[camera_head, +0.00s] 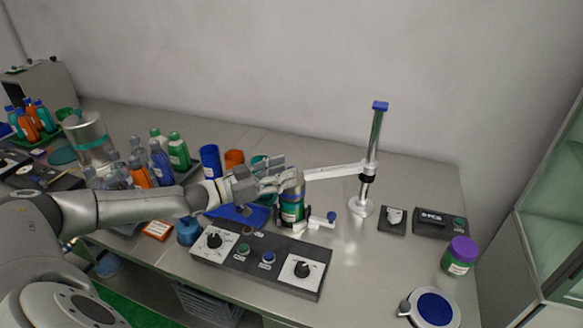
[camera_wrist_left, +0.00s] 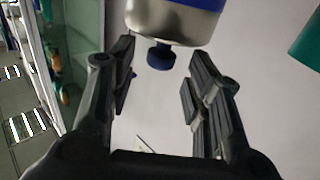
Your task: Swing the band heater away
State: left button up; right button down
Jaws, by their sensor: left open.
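The band heater (camera_head: 291,178) is a silvery ring at the end of a white swing arm (camera_head: 335,171), which reaches left from a chrome post (camera_head: 375,140) with a blue cap. It sits over a jar with a green label (camera_head: 291,213) on a dark holder. My left gripper (camera_head: 272,180) is open at the heater's left side and partly covers it. In the left wrist view a silver body with a blue band (camera_wrist_left: 175,22), seemingly the heater, has a dark blue knob (camera_wrist_left: 160,57) between my open fingers (camera_wrist_left: 162,70). I cannot tell whether they touch it.
A control panel (camera_head: 262,262) with dials and buttons lies in front. Bottles (camera_head: 178,152) and cups (camera_head: 210,160) crowd the left. A purple-lidded jar (camera_head: 460,256), a black box (camera_head: 440,223) and a round blue plate (camera_head: 435,308) are at right.

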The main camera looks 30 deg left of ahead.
pick_arm(q)
jog(key=shift+x, duration=1)
jog(key=shift+w+d, duration=0.25)
jog(key=shift+w, duration=0.1)
jog(key=shift+c, duration=0.7)
jog(key=c, duration=0.7)
grip_shut()
pick_arm(e)
jog(key=shift+w+d+r, duration=0.3)
jog(key=shift+w+d, duration=0.15)
jog(key=shift+w, duration=0.1)
